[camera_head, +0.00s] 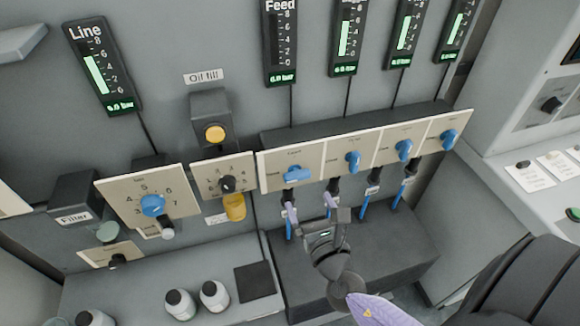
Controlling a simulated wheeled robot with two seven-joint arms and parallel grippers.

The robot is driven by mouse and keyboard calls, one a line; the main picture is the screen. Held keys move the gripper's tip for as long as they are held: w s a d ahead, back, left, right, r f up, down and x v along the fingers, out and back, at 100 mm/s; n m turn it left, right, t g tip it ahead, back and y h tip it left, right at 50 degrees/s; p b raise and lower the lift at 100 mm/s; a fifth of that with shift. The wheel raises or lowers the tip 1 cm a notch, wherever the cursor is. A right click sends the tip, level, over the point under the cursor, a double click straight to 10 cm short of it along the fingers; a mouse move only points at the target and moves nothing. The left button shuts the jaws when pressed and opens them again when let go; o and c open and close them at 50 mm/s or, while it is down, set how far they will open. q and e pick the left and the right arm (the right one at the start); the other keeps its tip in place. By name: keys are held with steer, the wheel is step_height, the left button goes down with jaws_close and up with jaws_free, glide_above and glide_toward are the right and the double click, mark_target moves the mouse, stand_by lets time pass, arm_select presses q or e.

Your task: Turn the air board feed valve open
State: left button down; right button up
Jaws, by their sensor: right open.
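The feed valve is a blue handle (297,174) at the left end of a long cream panel (275,180), below the gauge marked Feed (280,45). The handle lies roughly sideways. The Feed gauge shows no green bar, and its small readout looks like 0.0 bar. My right gripper (310,205) is open and empty, below the panel and in front of the blue hoses. Its two fingertips are apart, just below the feed handle and to its right; I see no contact with the handle. My left gripper is not in view.
Several other blue handles (353,161) sit to the right on the same panel, under gauges with green bars. A Line gauge (101,65), regulator knob (153,205) and oil fill cap (214,133) are at left.

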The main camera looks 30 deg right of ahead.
mark_target(299, 180)
steer(key=x, duration=0.6)
steer(key=shift+w+d+f, duration=0.1)
steer(key=shift+w+d, duration=0.05)
steer(key=shift+w, duration=0.1)
steer(key=shift+w+d, duration=0.1)
steer(key=shift+w, duration=0.3)
steer(key=c, duration=1)
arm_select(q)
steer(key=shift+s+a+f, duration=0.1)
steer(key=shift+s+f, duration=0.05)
arm_select(e)
steer(key=shift+o, duration=0.2)
